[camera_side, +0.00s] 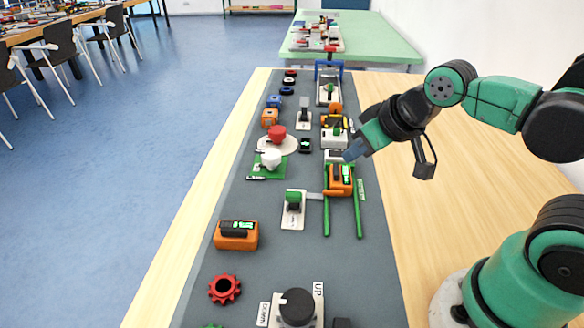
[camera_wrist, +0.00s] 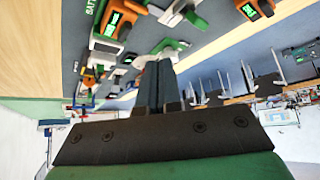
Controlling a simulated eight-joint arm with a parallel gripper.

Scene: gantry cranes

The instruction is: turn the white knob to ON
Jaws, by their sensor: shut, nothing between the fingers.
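The white knob (camera_side: 270,158) stands on a green plate (camera_side: 260,171) near the middle of the grey mat. A small white label lies at the plate's near edge, too small to read, so I cannot tell the knob's setting. My gripper (camera_side: 351,154) is shut and empty, to the right of the knob and apart from it, over the right part of the mat. In the wrist view the shut fingers (camera_wrist: 157,68) point at the row of devices. A white shape on green just past the fingertips may be the knob, but I cannot be sure.
A red knob (camera_side: 277,134) on a round plate stands just behind. A green lever (camera_side: 293,200) on a white plate and an orange device (camera_side: 340,180) between green rails are nearer. Another orange device (camera_side: 236,241) sits front left. Bare mat lies left of the lever.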

